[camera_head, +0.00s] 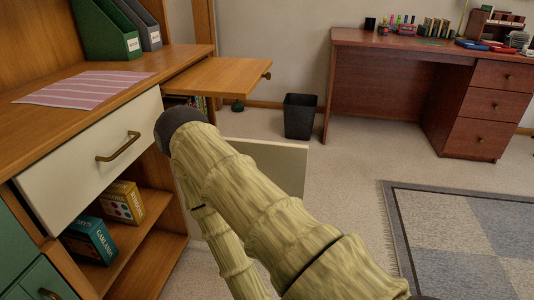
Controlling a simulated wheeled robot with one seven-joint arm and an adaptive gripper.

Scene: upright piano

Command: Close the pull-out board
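The pull-out board (218,77) is a flat wooden panel sticking out to the right from under the top of the wooden cabinet (160,62). A small dark knob (267,76) sits on its outer end. My arm crosses the middle of the view, below and in front of the board, apart from it in the picture. My gripper does not show, so its opening and position cannot be told.
A cream drawer front (90,160) with a brass handle is left of my arm. A cream panel (275,165), possibly an open door, stands partly hidden behind my arm. A black bin (300,116) and a reddish desk (400,95) stand beyond. The carpet at right is free.

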